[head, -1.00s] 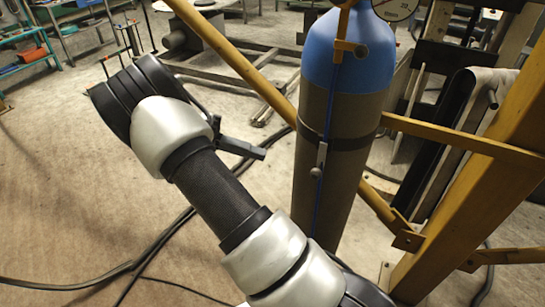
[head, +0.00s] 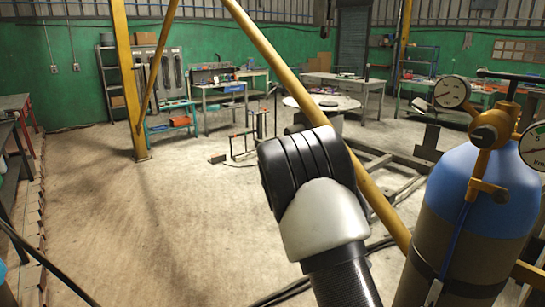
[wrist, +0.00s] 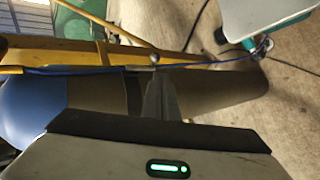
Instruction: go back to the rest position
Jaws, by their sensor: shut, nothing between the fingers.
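My gripper (wrist: 156,84) shows in the wrist view as a narrow grey pair of fingers, closed together and empty. Behind them is a gas cylinder with a blue shoulder (wrist: 30,112) and a grey-brown body, lying across the picture because the camera is turned. I cannot tell how far the fingertips are from the cylinder. In the head view my arm rises from the lower middle, and my gripper is not visible there. The cylinder (head: 470,215) stands upright at the right, close to my arm, with gauges and a valve on top.
A yellow diagonal brace (head: 290,75) passes behind my arm. A blue hose (wrist: 120,69) runs along the cylinder. Dark cables (head: 285,292) lie on the floor. A yellow post (head: 128,80) stands at the left. The floor (head: 175,215) left of my arm is largely clear.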

